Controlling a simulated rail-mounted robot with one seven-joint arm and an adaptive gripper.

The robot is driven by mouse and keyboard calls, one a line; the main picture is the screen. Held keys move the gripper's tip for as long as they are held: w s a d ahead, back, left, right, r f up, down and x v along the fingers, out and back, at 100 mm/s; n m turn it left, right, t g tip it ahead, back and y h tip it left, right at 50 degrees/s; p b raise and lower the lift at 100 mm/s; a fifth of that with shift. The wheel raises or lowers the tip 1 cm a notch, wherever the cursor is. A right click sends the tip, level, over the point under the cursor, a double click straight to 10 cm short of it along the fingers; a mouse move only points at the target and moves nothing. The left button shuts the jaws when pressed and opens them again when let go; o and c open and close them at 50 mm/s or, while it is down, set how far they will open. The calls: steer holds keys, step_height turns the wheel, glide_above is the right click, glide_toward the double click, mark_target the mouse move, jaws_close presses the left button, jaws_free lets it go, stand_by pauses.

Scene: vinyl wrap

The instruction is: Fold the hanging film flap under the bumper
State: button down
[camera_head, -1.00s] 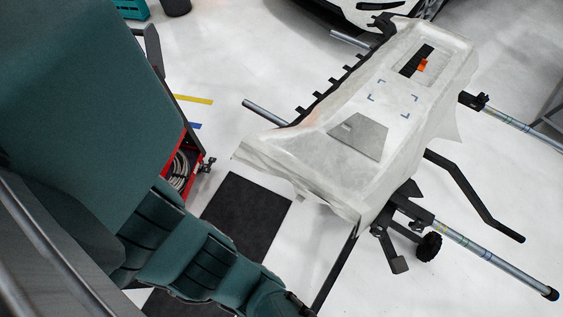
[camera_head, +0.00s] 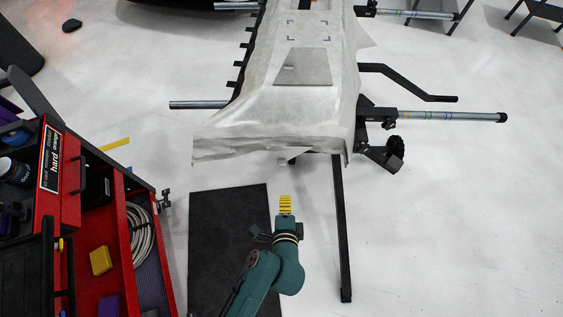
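The bumper (camera_head: 280,100), covered in pale whitish film, lies on a stand at the top centre of the head view. The film flap (camera_head: 265,152) hangs loosely along the bumper's near edge, with an uneven lower border and a drooping right corner. The underside of the bumper is hidden. My gripper (camera_head: 285,204) is below the flap in the picture, apart from it, with yellow ribbed tips pointing up toward the bumper. Its tips are too small to tell whether they are open or shut. I see nothing held in it.
A red tool cart (camera_head: 115,235) with a cable coil and bottles stands at left. A dark mat (camera_head: 228,250) lies on the floor. A black stand leg (camera_head: 341,235) runs right of my gripper; stand bars (camera_head: 455,117) stick out at right. The floor at lower right is clear.

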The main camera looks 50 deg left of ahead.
mark_target(289, 156)
steer(key=b+x, duration=0.6)
steer(key=x, duration=0.7)
steer(key=shift+a+r, duration=0.25)
steer(key=shift+a, duration=0.3)
steer(key=shift+w+a+f+b, duration=0.1)
steer(key=shift+f+b, duration=0.05)
steer(key=shift+b, duration=0.25)
steer(key=shift+w+a+y, duration=0.1)
steer(key=shift+y, duration=0.2)
